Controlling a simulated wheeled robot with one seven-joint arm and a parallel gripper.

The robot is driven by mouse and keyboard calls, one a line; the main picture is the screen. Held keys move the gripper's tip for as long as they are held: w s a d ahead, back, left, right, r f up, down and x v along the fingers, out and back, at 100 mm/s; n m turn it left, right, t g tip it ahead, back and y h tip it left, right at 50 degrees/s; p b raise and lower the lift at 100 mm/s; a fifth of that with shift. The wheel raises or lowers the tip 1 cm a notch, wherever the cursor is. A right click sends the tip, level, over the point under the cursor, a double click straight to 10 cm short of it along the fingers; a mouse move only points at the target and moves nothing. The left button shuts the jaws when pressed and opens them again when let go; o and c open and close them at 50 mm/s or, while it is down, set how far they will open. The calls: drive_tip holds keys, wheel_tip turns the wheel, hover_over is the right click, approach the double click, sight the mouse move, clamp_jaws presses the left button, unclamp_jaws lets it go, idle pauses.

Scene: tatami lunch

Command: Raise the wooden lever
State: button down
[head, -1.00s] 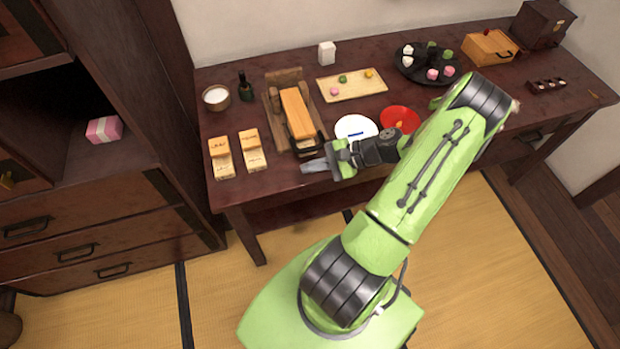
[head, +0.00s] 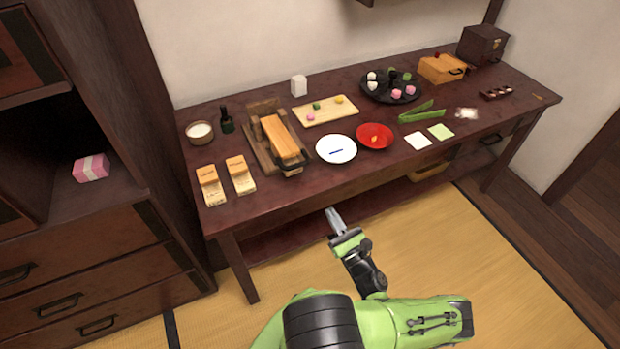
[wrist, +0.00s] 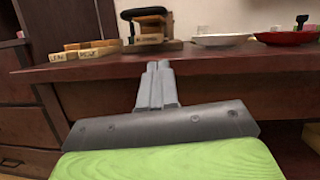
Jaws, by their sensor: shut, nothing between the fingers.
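The wooden lever (head: 280,137) is a light orange-brown bar lying low over a darker wooden base (head: 263,155) on the table's left half. A dark handle (head: 292,166) is at its near end. In the wrist view the dark handle (wrist: 145,13) shows above the table edge, a little left of centre. My gripper (head: 333,215) is shut and empty. It is in front of the table's front edge and below the tabletop, apart from the lever. Its closed fingers (wrist: 157,68) point toward the table edge in the wrist view.
The table (head: 230,205) has a front edge between my gripper and the lever. Labelled wooden blocks (head: 209,178) stand left of the lever. A white plate (head: 336,149) and a red plate (head: 375,136) lie to its right. A dark green bottle (head: 226,122) stands behind left.

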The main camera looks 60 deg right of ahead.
sight(315, 192)
drive_tip(key=x, duration=1)
drive_tip(key=shift+w+b, duration=0.15)
drive_tip(key=shift+b, duration=0.15)
drive_tip(key=r, duration=0.1)
drive_tip(key=w+r, duration=0.1)
drive_tip(key=shift+d+r, duration=0.15)
drive_tip(key=shift+r, duration=0.2)
drive_tip(key=shift+w+d+r, duration=0.1)
drive_tip(key=shift+w+r, duration=0.2)
drive_tip(key=shift+r, duration=0.15)
